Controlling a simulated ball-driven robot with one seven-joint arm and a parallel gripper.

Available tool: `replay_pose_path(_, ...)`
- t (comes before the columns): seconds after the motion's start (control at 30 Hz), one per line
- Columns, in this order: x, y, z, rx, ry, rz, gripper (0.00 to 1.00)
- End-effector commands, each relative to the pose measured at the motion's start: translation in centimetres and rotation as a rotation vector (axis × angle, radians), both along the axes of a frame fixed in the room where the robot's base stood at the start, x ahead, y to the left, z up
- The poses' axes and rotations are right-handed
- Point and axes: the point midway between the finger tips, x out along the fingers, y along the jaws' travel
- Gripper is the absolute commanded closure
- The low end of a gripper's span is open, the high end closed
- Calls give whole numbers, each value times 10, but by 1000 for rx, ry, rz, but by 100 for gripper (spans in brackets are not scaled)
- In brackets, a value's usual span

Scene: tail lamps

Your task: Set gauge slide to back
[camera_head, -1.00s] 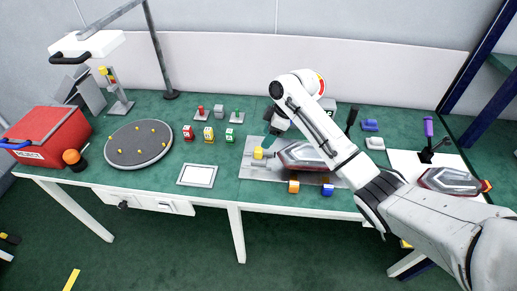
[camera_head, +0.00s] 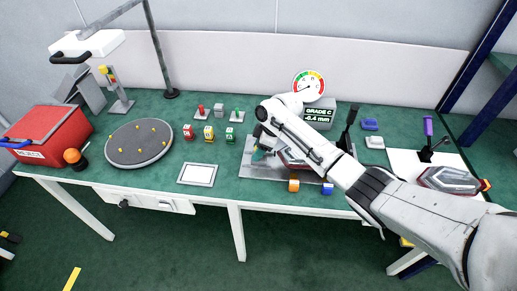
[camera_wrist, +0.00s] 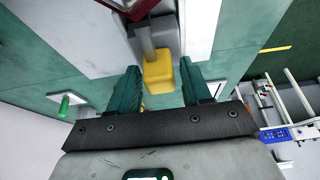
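The gauge slide's yellow knob (camera_wrist: 158,75) sits on a grey stem in the wrist view. My gripper (camera_wrist: 160,72) is open, with its two green fingers on either side of the knob; a gap shows at the right finger. In the head view my gripper (camera_head: 262,151) is low over the left part of the grey gauge plate (camera_head: 252,171) and hides the knob. A tail lamp (camera_head: 290,160) lies on the plate, partly hidden by my arm. Behind it, the gauge display (camera_head: 320,114) reads GRADE C, -8.4 mm, under a round dial (camera_head: 309,86).
A black lever (camera_head: 350,125) rises right of the plate. Small numbered blocks (camera_head: 209,134) and a round turntable (camera_head: 139,144) are to the left. A white-framed pad (camera_head: 197,175) lies front left.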

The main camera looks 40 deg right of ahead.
Motion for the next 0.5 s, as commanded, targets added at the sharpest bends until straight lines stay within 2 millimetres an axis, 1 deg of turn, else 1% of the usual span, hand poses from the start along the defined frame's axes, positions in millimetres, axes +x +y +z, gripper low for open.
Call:
replay_pose_path(0.03,0,0,0,0,0,0,57)
replay_pose_path(0.4,0,0,0,0,0,0,92)
replay_pose_path(0.5,0,0,0,0,0,0,100)
